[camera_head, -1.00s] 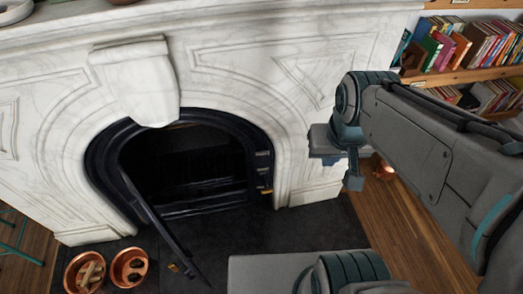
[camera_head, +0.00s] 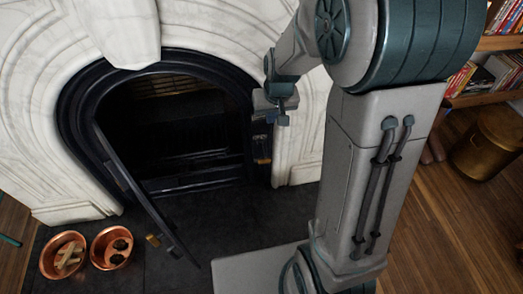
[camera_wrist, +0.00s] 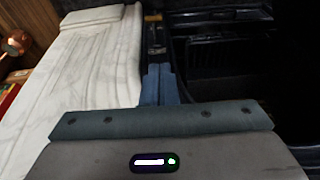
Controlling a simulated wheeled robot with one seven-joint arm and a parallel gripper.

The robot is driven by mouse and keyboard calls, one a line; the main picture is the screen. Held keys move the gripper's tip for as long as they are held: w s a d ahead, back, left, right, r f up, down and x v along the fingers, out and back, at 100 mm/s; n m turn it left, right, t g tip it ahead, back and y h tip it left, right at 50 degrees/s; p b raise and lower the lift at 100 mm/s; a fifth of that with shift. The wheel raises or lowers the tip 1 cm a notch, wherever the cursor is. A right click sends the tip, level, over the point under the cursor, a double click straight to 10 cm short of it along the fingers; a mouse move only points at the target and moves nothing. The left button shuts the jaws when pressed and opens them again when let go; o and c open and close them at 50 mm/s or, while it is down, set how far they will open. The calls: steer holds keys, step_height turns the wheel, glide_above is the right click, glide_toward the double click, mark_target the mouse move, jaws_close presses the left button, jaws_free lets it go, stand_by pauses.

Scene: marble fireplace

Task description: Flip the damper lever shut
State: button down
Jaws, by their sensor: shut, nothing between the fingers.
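My gripper (camera_head: 277,112) is by the right side of the black fireplace surround (camera_head: 85,82), partly hidden behind my arm. In the wrist view its blue-grey fingers (camera_wrist: 158,82) are together and empty. They point along the surround's edge, between white marble and the dark opening. A small brass-coloured piece (camera_head: 262,161) sits low on that edge; it also shows beyond the fingertips in the wrist view (camera_wrist: 153,18). I cannot tell for sure whether this is the damper lever, or which way the lever lies. Contact between fingers and surround is unclear.
A black door (camera_head: 135,190) with a brass knob (camera_head: 153,240) hangs open at the left. Two copper bowls (camera_head: 64,255) (camera_head: 112,247) stand on the dark hearth. A brass drum (camera_head: 488,145) and bookshelves are at the right.

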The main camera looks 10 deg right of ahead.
steer(key=w+d+r+b+x, duration=0.15)
steer(key=b+x, duration=0.55)
steer(key=x, duration=1.3)
steer(key=b, duration=0.5)
glide_above(265, 163)
steer(key=s+x, duration=0.1)
steer(key=x, duration=0.7)
steer(key=s+x, duration=0.1)
steer(key=x, duration=0.3)
steer(key=shift+s+d+f, duration=0.25)
steer(key=shift+d+f, duration=0.05)
steer(key=shift+f, duration=0.65)
steer(key=f, duration=0.1)
steer(key=f+b, duration=0.1)
steer(key=f, duration=0.1)
steer(key=f+b, duration=0.1)
steer(key=shift+s+f, duration=0.3)
steer(key=shift+r, duration=0.15)
